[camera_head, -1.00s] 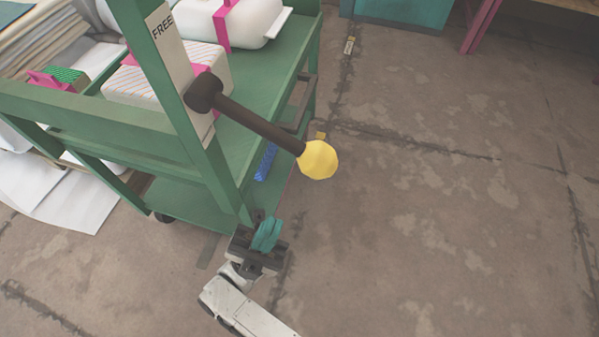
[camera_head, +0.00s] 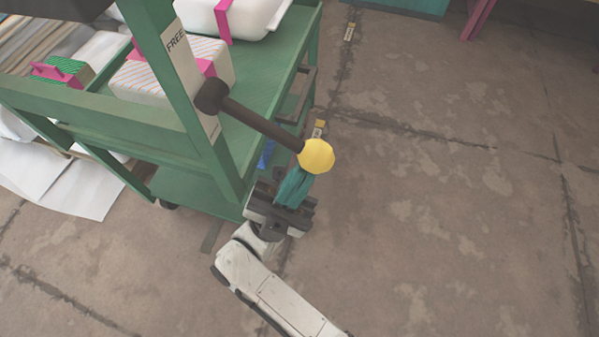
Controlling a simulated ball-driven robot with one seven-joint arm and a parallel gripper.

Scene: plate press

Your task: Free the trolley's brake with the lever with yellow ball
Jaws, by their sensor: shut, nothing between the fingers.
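The brake lever (camera_head: 258,122) is a dark bar that runs from a round pivot (camera_head: 211,97) on the trolley's corner post down and right to a yellow ball (camera_head: 317,156). A white label reading FREE (camera_head: 180,50) is on the post above the pivot. The green trolley (camera_head: 110,107) fills the left side. My gripper (camera_head: 300,181), with teal fingers, is shut and empty. Its fingertips are just below the ball in the picture, partly behind it. I cannot tell whether they touch it.
White boxes with pink straps (camera_head: 168,80) stand on the trolley's top. White sheets (camera_head: 75,187) lie at the lower left. A teal cabinet (camera_head: 405,6) and a pink leg (camera_head: 478,18) stand at the back. The concrete floor to the right is clear.

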